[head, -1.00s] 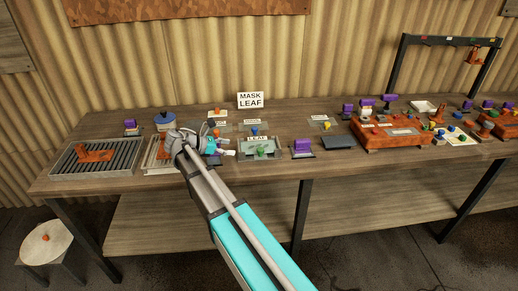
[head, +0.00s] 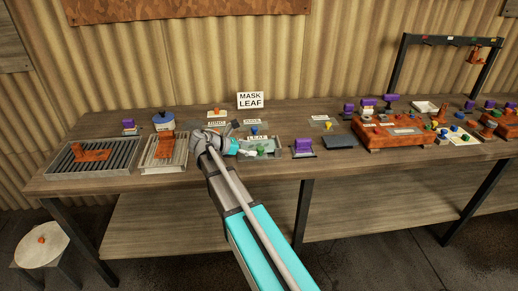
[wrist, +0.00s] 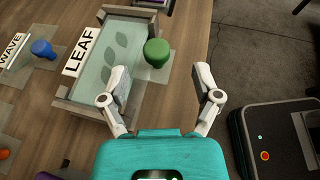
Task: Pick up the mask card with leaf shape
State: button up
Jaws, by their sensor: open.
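The leaf mask card (wrist: 118,62) is a pale translucent plate with dark leaf shapes and a green knob (wrist: 157,52) at its right end. It lies within a grey frame beside a white LEAF label (wrist: 80,50). In the head view the green knob (head: 262,150) shows just right of my gripper (head: 248,152). In the wrist view my gripper (wrist: 162,85) is open and empty, its fingers apart on either side below the knob. The knob is not between the fingertips. My arm hides part of the frame in the head view.
A blue-knobbed card with a WAVE label (wrist: 42,48) lies left in the wrist view. A purple-handled stamp (head: 302,146) and a dark pad (head: 338,142) stand to the right. Slatted trays (head: 92,160) lie left. A MASK LEAF sign (head: 250,100) stands behind.

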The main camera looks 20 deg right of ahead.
aim_at(261, 148)
jog(key=shift+f+b+x, duration=0.2)
jog(key=shift+b+x, duration=0.9)
jog(key=shift+x, duration=1.15)
jog(key=shift+w+d+f, duration=0.1)
jog(key=shift+w+d, duration=0.05)
jog(key=shift+d, duration=0.15)
grip_shut()
